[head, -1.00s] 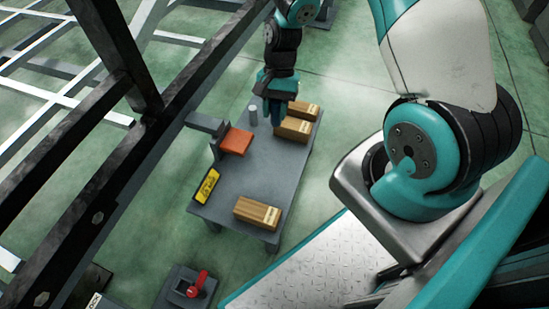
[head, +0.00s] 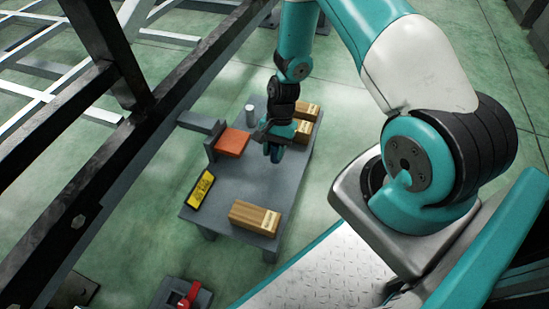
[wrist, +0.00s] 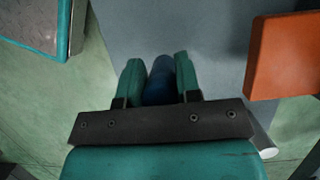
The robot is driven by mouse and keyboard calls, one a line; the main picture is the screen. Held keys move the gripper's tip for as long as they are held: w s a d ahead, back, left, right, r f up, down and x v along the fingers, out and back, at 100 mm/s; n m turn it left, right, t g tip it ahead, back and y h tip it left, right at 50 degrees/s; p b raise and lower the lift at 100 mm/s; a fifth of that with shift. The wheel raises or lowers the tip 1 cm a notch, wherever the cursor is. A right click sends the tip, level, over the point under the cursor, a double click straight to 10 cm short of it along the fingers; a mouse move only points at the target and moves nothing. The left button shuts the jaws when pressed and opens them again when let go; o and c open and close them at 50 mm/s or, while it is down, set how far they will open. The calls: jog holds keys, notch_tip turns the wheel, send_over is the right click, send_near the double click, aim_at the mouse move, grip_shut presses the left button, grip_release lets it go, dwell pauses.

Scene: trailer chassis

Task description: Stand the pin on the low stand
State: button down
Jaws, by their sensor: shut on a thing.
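My gripper (head: 274,151) is over the grey table (head: 222,192), just right of an orange block (head: 231,142). In the wrist view my gripper (wrist: 160,74) has its two teal fingers shut on a dark blue cylinder (wrist: 160,83), which looks like the pin. The pin's lower end is hidden, so I cannot tell its height above the table. The orange block also shows at the right of the wrist view (wrist: 284,58). It is low and flat-topped, its top looks empty, and it may be the low stand. The pin is apart from it.
A pale grey cylinder (head: 250,112) stands behind the orange block. Wooden boxes stand at the back right (head: 305,112) and front (head: 254,217). A yellow sign (head: 201,189) lies at the left edge. A dark bracket (head: 212,138) adjoins the block. The table's middle is clear.

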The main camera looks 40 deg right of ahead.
aim_at(274, 161)
jog(key=shift+f+b, duration=0.4)
jog(key=shift+f, duration=1.1)
jog(key=shift+f, duration=0.15)
jog(key=c, duration=0.8)
grip_release()
